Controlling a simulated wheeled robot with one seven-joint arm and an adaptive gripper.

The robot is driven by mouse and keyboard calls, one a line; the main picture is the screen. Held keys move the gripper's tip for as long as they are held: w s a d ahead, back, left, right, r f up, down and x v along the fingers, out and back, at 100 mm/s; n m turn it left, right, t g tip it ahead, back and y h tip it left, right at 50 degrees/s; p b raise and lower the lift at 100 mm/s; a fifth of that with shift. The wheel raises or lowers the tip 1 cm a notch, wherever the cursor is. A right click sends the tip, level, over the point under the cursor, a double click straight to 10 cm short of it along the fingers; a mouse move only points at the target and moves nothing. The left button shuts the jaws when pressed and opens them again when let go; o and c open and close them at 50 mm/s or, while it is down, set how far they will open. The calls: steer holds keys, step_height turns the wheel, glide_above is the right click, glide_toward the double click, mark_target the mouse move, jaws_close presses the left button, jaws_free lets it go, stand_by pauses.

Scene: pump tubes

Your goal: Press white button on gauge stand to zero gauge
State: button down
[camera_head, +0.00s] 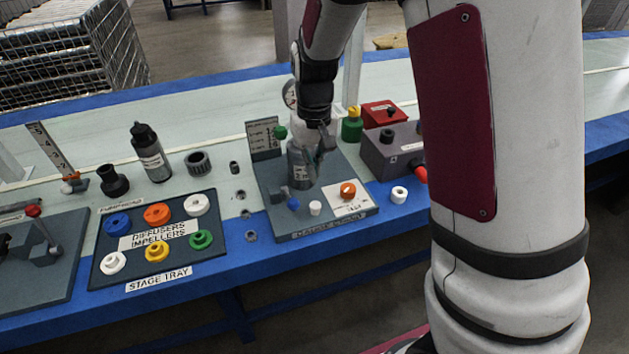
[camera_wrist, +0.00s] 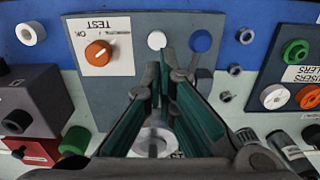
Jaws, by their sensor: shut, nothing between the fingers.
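The gauge stand (camera_head: 275,190) is a dark grey board with a grey cylinder (camera_head: 299,170) standing on it. A small white button (camera_head: 315,208) is near its front edge, between a blue knob (camera_head: 293,204) and an orange knob (camera_head: 348,190) on a white label. In the wrist view the white button (camera_wrist: 157,40) shows just beyond my fingertips. My gripper (camera_wrist: 161,66) is shut and empty, its tips close to the button; I cannot tell whether they touch it. In the head view my gripper (camera_head: 322,150) is beside the cylinder and partly overlaps it. A round gauge (camera_head: 290,95) is mostly hidden behind my arm.
Left of the stand is a stage tray (camera_head: 100,270) with several coloured rings. Right of the stand are a dark box (camera_head: 385,155), a red box (camera_head: 380,112), a green-and-yellow bottle (camera_head: 352,127) and a white ring (camera_head: 398,195).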

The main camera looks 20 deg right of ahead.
steer(key=shift+r, duration=1.2)
stand_by(0.3)
steer(key=s+r, duration=1.3)
steer(key=s, duration=2)
step_height(320, 180, up, 19)
steer(key=t+p, duration=0.4)
steer(key=p, duration=1.3)
steer(key=shift+d, duration=0.35)
steer(key=shift+w+d, duration=0.15)
